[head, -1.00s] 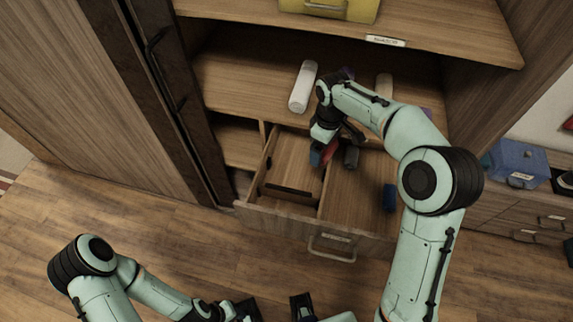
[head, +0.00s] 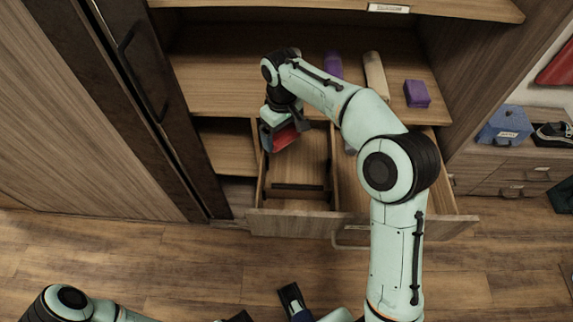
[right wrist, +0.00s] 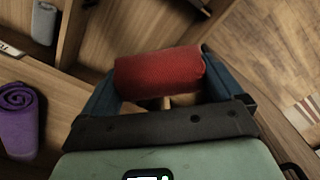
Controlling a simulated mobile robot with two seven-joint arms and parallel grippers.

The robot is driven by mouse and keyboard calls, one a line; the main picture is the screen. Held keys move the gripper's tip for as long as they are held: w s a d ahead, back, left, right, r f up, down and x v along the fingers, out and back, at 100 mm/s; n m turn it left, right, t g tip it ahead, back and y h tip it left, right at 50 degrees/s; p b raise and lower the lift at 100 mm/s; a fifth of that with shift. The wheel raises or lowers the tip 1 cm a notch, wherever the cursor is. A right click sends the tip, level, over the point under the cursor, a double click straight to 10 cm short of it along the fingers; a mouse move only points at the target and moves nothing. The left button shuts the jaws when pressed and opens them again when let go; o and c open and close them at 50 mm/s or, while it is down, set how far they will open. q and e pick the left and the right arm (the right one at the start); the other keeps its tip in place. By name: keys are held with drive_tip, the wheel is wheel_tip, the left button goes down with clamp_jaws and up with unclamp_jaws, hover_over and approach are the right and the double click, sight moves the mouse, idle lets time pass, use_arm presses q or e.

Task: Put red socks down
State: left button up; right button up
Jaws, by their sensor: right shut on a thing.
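The rolled red socks (head: 285,138) are held in my right gripper (head: 279,136). The right wrist view shows the red roll (right wrist: 158,73) between the two blue-grey fingers, which are shut on it. The gripper is over the back of the left compartment of the open drawer (head: 290,222). The socks appear above the compartment floor; the exact height cannot be told. A dark bar lies across that compartment. A grey roll (right wrist: 44,22) is in the drawer's other compartment.
A wooden divider splits the drawer. A blue box (head: 505,125) and a dark shoe (head: 552,133) sit at the right. The floor in front is clear.

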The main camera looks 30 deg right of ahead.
sight(284, 176)
use_arm(q)
drive_tip(key=f+b, duration=0.1)
drive_tip(key=w+f+b, duration=0.1)
drive_tip(key=b, duration=0.1)
drive_tip(key=shift+w+f+t, duration=0.1)
drive_tip(key=shift+f+t, duration=0.2)
use_arm(e)
wheel_tip(284, 176, down, 18)
drive_tip(key=shift+f, duration=0.2)
drive_tip(key=o, duration=0.7)
drive_tip(key=shift+c, duration=0.2)
use_arm(q)
drive_tip(key=shift+s+r+p, duration=0.4)
drive_tip(key=shift+r+p, duration=0.45)
drive_tip(key=shift+p, duration=0.2)
use_arm(e)
wheel_tip(284, 176, up, 12)
drive_tip(key=shift+r, duration=0.25)
